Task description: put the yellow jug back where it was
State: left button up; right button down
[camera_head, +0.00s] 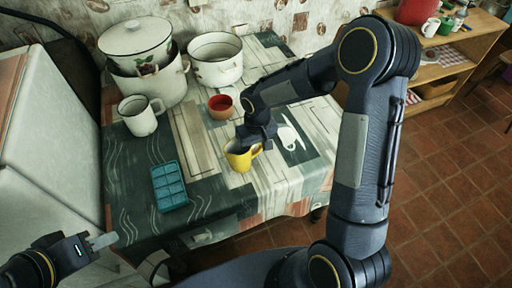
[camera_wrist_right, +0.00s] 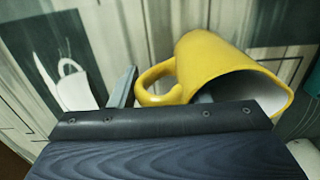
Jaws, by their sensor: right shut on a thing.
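The yellow jug (camera_head: 238,158) is at the middle of the table, near its front side. My right gripper (camera_head: 257,146) is shut on it from the right. In the right wrist view the jug (camera_wrist_right: 215,62) appears tilted, its handle by a gripper finger and its open mouth toward lower right. Whether its base touches the cloth I cannot tell. My left gripper (camera_head: 103,241) is at the lower left, left of the table edge and away from the jug. Its finger gap is not clear.
On the patterned tablecloth (camera_head: 200,222) stand a red cup (camera_head: 221,112) behind the jug, a white mug (camera_head: 139,121), a teal ice tray (camera_head: 169,190), a white pot (camera_head: 213,70) and a stacked lidded pot (camera_head: 136,38). A wooden shelf (camera_head: 470,45) is at right.

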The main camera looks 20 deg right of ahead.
jog(key=shift+f, duration=0.2)
jog(key=c, duration=0.8)
grip_release()
jog(key=shift+o, duration=0.2)
jog(key=shift+r, duration=0.15)
notch_tip(320, 180, up, 12)
jog(key=shift+d+f, duration=0.1)
jog(key=shift+d, duration=0.05)
jog(key=s+d+r+m+t+y, duration=0.1)
jog(key=s+r+t, duration=0.1)
jog(key=s, duration=0.9)
jog(key=s+d+r+m+t+y, duration=0.1)
jog(key=s+r+t+y, duration=0.1)
jog(key=s, duration=0.9)
notch_tip(320, 180, up, 2)
jog(key=shift+s+r+t+y, duration=0.15)
jog(key=shift+r+t+y, duration=0.15)
jog(key=shift+t, duration=0.5)
